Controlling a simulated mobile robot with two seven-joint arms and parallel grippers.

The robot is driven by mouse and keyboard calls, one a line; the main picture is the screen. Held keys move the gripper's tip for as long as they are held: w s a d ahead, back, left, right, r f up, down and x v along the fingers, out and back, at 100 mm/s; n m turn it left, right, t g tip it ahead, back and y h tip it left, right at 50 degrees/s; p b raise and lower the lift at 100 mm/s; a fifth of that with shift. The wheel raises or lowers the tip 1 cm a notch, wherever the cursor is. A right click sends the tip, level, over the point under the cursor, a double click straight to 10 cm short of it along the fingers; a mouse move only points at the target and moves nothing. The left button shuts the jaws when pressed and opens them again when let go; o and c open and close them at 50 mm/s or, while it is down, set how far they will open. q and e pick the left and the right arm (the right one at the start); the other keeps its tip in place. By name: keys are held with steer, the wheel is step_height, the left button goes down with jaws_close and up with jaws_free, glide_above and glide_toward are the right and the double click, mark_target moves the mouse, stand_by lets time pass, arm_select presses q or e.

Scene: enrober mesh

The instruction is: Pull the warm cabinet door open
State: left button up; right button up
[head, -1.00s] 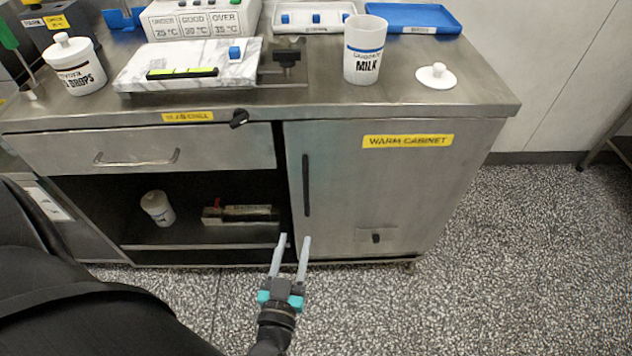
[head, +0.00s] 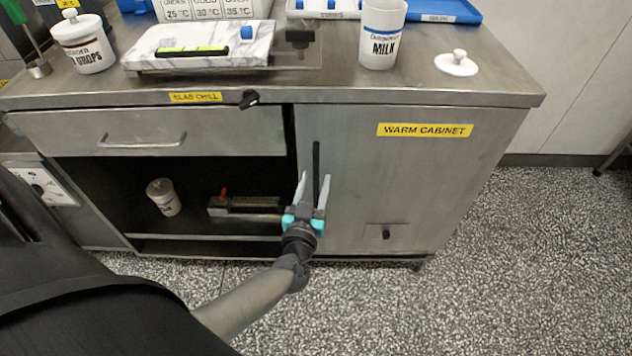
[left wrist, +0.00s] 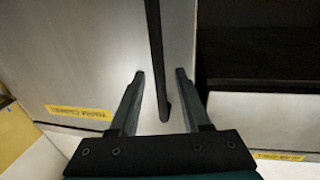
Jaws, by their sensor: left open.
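The warm cabinet door (head: 400,175) is a flat steel panel with a yellow "WARM CABINET" label (head: 425,130), and it is shut. Its black vertical bar handle (head: 316,160) is near the door's left edge. My left gripper (head: 313,178) is open at the handle's lower part, with its fingertips pointing up at it. My right gripper is not in view.
An open shelf left of the door holds a white jar (head: 163,197) and a dark box-shaped item (head: 245,207). A drawer with a bar handle (head: 142,144) is above. A milk cup (head: 383,35) and a white lid (head: 456,63) stand on the countertop. Speckled floor right of the cabinet is clear.

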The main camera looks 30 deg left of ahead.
arm_select(q)
steer(key=shift+w+a, duration=0.25)
steer(key=shift+w, duration=0.4)
jaws_close()
stand_by(1.1)
